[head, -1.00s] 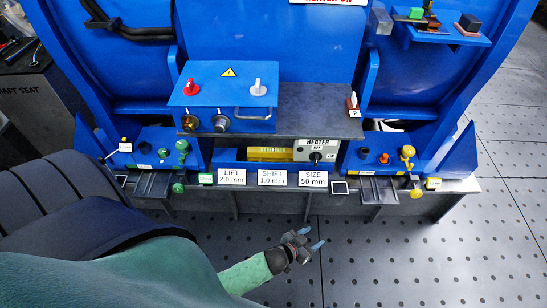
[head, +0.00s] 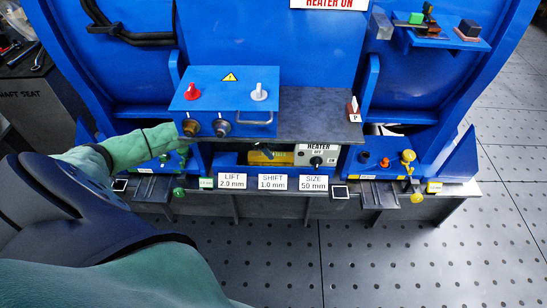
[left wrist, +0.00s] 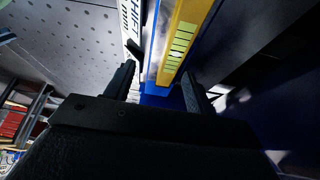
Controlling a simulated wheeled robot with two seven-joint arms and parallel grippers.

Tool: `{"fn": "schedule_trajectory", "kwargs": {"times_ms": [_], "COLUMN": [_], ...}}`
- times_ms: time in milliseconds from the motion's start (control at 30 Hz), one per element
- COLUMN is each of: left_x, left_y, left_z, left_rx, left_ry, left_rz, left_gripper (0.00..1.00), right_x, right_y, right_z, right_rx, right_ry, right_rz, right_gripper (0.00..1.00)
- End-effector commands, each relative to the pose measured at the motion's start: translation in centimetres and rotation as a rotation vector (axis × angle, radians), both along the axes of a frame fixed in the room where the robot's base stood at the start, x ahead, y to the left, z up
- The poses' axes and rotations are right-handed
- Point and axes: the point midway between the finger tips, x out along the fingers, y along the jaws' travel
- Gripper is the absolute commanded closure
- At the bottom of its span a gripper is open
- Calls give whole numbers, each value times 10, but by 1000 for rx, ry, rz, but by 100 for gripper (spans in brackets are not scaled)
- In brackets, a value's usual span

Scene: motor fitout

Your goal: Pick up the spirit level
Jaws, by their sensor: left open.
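The spirit level is a yellow bar (head: 262,158) lying in the recess under the grey shelf of the blue machine, left of the heater switch box. In the left wrist view its yellow body (left wrist: 185,40) with pale green marks runs away from the camera, just beyond the open jaws. My left arm comes in from the left and passes behind the blue control box. My left gripper's dark tips (head: 262,148) show in front of the level, largely hidden by the box and shelf. In the left wrist view the left gripper (left wrist: 162,82) is open and empty. My right gripper is out of view.
The blue control box (head: 225,97) with knobs and the grey shelf (head: 318,115) overhang the recess. The heater switch box (head: 316,155) stands close right of the level. White labels, including the LIFT label (head: 232,181), line the front ledge. The perforated floor (head: 400,260) in front is clear.

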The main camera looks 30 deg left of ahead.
Motion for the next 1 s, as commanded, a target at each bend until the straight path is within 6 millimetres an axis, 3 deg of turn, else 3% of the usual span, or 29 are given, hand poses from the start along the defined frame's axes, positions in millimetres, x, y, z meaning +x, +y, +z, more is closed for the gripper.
{"fn": "schedule_trajectory", "kwargs": {"times_ms": [33,167,567,833,1000], "left_x": [2,5,13,23,25], "left_y": [12,23,11,-1,-3], "left_z": [4,2,-26,-58,-64], "left_rx": [32,66,64,63,65], "left_ry": [12,29,27,28,26], "left_rz": [17,41,40,41,40], "left_gripper": [45,45,45,45,45], "right_x": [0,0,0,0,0], "right_y": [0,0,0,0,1], "right_z": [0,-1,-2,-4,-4], "right_rx": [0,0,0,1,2], "right_ry": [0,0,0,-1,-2], "right_rz": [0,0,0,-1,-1], "right_gripper": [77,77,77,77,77]}}
